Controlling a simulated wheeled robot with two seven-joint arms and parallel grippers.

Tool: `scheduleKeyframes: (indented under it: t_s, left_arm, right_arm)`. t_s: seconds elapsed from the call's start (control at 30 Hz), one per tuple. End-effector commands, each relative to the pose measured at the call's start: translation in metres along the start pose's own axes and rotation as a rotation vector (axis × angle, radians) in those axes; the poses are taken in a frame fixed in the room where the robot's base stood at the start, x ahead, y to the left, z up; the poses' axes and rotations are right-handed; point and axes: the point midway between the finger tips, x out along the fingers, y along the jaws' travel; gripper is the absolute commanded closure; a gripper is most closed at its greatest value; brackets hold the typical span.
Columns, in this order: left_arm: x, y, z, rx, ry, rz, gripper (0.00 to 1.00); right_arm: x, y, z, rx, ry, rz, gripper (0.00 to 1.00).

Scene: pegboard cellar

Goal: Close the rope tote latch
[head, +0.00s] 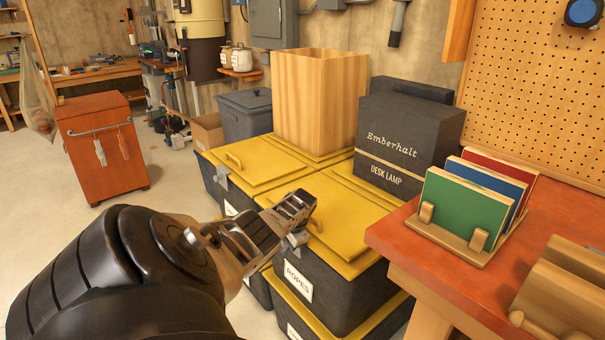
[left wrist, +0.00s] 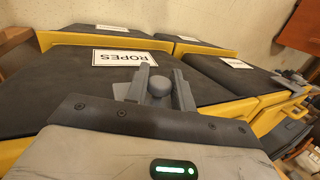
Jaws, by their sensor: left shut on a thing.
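The rope tote (head: 345,290) is dark with a yellow lid (head: 345,225) and a white ROPES label (head: 298,281). The label also shows upside down in the left wrist view (left wrist: 125,57). My left gripper (head: 298,208) is at the tote's front lid edge, above the label. A bit of the grey latch (head: 299,238) shows just below the fingers. In the left wrist view the fingers (left wrist: 157,90) are shut on a grey rounded part of the latch (left wrist: 159,86). The gripper hides most of the latch, so its exact angle cannot be told. My right gripper is out of view.
Another yellow-lidded tote (head: 250,165) with a grey latch (head: 222,176) stands to the left. A wooden box (head: 318,100) and a dark desk lamp box (head: 408,135) stand on the totes behind. A red-topped bench (head: 430,240) with books borders the right.

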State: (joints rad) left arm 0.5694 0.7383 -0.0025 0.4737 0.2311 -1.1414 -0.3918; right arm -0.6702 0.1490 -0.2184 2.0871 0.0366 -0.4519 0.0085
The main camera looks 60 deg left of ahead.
Motion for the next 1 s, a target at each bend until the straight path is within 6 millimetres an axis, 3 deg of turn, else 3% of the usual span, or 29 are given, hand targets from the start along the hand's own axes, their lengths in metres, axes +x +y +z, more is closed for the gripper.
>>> scheduleKeyframes:
  t_s: [0.2, 0.57, 0.6, 0.63, 1.0]
  left_arm:
    - [0.0041, -0.0069, 0.0111, -0.004, -0.041, 0.002, 1.0]
    - [0.0038, -0.0069, 0.0111, -0.001, -0.045, 0.001, 1.0]
    - [0.0038, -0.0069, 0.0111, 0.0, -0.045, 0.001, 0.67]
    - [0.0038, -0.0069, 0.0111, 0.0, -0.045, 0.001, 0.59]
    - [-0.0023, -0.008, 0.0094, -0.001, -0.039, 0.0, 0.57]
  right_arm:
    - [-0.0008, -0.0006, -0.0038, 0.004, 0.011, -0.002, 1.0]
    - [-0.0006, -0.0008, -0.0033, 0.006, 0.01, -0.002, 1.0]
    - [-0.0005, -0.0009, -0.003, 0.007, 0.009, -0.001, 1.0]
    - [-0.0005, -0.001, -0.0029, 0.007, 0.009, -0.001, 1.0]
    - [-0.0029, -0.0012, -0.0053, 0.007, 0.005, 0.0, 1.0]
